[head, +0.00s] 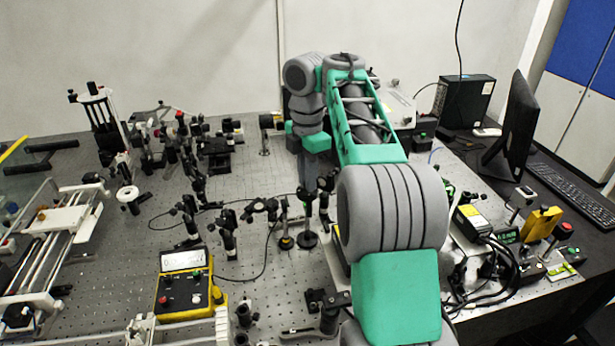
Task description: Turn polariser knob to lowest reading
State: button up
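Several black post-mounted optics stand in the middle of the bench, among them a pair of mounts (308,215) just left of my forearm. I cannot tell which of them carries the polariser knob. A yellow meter box (185,285) with a pale dial, a red button and dark knobs sits front left of centre; its reading is too small to make out. My arm reaches up and over the bench, and its end hangs downward with my gripper (308,172) above and behind these mounts. The fingers are small and unclear against the bench, so their opening and any contact are hidden.
A monitor (512,125), keyboard (572,195) and black computer (465,105) stand on the right side. A railed frame (60,240) fills the left.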

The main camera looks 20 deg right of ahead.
jog(key=o, duration=0.4)
jog(key=shift+o, duration=0.2)
jog(key=shift+r, duration=0.1)
notch_tip(320, 180, up, 8)
jog(key=p, duration=0.7)
jog(key=shift+f, duration=0.2)
